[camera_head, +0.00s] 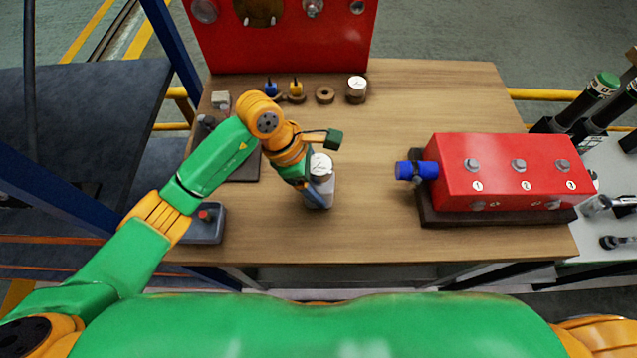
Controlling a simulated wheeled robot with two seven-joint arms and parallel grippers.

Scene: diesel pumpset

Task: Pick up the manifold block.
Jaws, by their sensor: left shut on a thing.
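The manifold block (325,190) appears to be the light grey block near the middle of the table, with a round white-faced gauge (320,165) at its top. My left gripper (313,192) reaches down to it from the upper left and is shut on it. The fingers and wrist hide the block's left side. I cannot tell whether the block touches the table or is just above it. My right gripper is not in view.
A red block (500,170) with numbered bolts and a blue fitting (415,171) sits on a dark base at right. A gauge (356,88), rings and small fittings stand along the back, before a red panel (280,45). A grey control box (206,225) lies front left.

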